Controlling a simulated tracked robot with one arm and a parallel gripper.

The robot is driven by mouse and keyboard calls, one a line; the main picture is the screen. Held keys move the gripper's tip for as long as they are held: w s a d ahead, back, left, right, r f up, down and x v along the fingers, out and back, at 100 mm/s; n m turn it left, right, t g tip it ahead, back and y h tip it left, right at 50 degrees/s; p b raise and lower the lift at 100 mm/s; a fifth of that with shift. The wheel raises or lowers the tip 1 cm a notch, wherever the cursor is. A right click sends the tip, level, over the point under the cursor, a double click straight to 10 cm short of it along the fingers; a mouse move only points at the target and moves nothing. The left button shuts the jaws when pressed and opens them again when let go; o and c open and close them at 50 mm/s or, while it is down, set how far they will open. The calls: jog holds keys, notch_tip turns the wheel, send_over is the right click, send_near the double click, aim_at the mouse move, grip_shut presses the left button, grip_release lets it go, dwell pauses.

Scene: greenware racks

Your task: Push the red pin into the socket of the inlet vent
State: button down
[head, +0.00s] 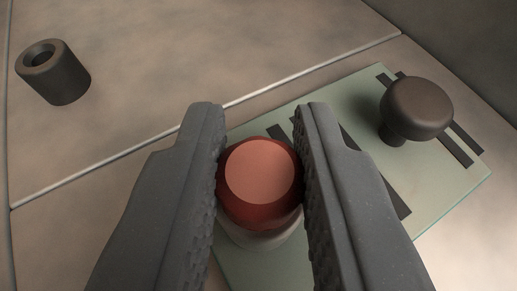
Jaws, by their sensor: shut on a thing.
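The red pin (260,172) is between the two dark fingers of my gripper (261,130), which is shut on it. I see its flat, lighter top and darker red side. Under it shows a pale whitish round part (258,238); I cannot tell whether this is the socket or the pin's lower part. Below lies a pale green plate (437,192) with dark slots, which looks like the inlet vent. The pin and fingers hide part of the plate. No open socket hole is visible, and how deep the pin sits cannot be told.
A dark mushroom-shaped knob (416,106) stands on the plate to the right of my gripper. A dark hollow cylinder (54,72) stands at the upper left. A pale seam (262,98) crosses the stained surface, which is otherwise mostly clear.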

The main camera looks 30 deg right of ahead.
jog(key=c, duration=1.2)
grip_release()
jog(key=shift+o, duration=0.2)
jog(key=shift+s, duration=0.1)
jog(key=b+v, duration=0.2)
jog(key=v, duration=1.1)
jog(key=shift+s+r+b, duration=0.15)
jog(key=shift+s+b, duration=0.05)
jog(key=shift+b, duration=0.15)
jog(key=shift+a, duration=0.25)
jog(key=a+r+n+t+y+b, duration=0.1)
jog(key=a+r+b, duration=0.3)
jog(key=a, duration=0.5)
jog(key=s+a+r+n+t+y+b, duration=0.1)
jog(key=a+r+n+y+b, duration=0.1)
jog(key=a+r, duration=0.5)
jog(key=s+a+r+n+t+y+b, duration=0.1)
jog(key=a+r+b, duration=0.4)
jog(key=a, duration=0.7)
jog(key=shift+r+n+y+b, duration=0.4)
jog(key=shift+n+y+b, duration=0.2)
jog(key=shift+y+b, duration=0.35)
